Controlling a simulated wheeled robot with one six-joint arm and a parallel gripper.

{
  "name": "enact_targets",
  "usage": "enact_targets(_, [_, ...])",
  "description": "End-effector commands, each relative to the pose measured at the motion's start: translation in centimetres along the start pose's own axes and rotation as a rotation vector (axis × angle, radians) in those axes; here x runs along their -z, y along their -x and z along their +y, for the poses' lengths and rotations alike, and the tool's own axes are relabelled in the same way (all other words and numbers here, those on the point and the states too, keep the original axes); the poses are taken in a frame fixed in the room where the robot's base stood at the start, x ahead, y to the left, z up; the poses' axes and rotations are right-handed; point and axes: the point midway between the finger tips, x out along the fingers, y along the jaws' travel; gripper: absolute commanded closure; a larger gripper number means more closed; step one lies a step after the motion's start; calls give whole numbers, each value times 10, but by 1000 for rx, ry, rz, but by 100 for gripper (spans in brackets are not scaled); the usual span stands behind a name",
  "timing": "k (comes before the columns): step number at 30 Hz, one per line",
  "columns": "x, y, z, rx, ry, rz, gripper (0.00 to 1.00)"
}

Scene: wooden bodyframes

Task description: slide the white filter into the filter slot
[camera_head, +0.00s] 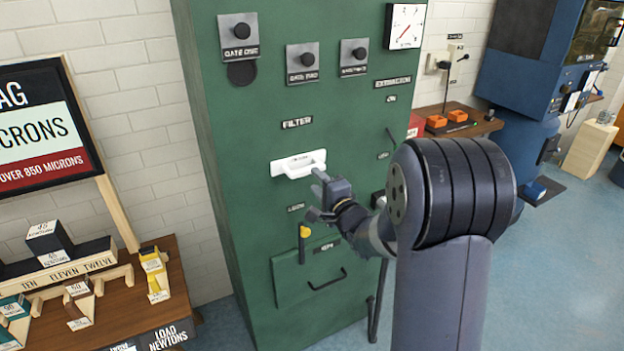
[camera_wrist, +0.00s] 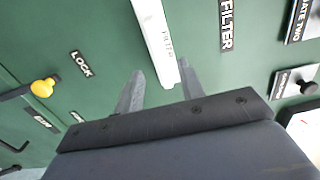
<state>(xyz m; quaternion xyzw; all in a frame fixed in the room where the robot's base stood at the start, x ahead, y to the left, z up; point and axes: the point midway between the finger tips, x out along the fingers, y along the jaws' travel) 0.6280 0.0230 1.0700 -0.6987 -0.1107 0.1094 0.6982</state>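The white filter (camera_head: 299,165) sits at the front of the green cabinet, just below the FILTER label (camera_head: 297,123). It has a wide flat plate with a raised part at its front. How deep it sits in the slot cannot be told, and the slot itself is hidden behind it. My gripper (camera_head: 318,197) is open and empty, below and to the right of the filter. In the wrist view, the filter (camera_wrist: 158,45) reaches down between the two spread fingertips of my gripper (camera_wrist: 160,72). No contact is clear.
The green cabinet (camera_head: 240,150) carries knobs above, and a yellow-tipped lock lever (camera_head: 304,232) and a drawer handle (camera_head: 328,280) below. A wooden table (camera_head: 185,290) with weights stands at left. Blue floor (camera_head: 560,260) is open at right.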

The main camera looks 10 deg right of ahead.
Motion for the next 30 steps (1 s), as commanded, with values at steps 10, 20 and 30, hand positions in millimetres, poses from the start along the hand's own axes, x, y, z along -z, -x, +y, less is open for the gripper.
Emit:
enact_targets(10, [0,56,0,1,-1,1,63])
enact_targets(20, [0,64,0,1,0,-1,63])
enact_targets(30, [0,63,0,1,0,-1,63])
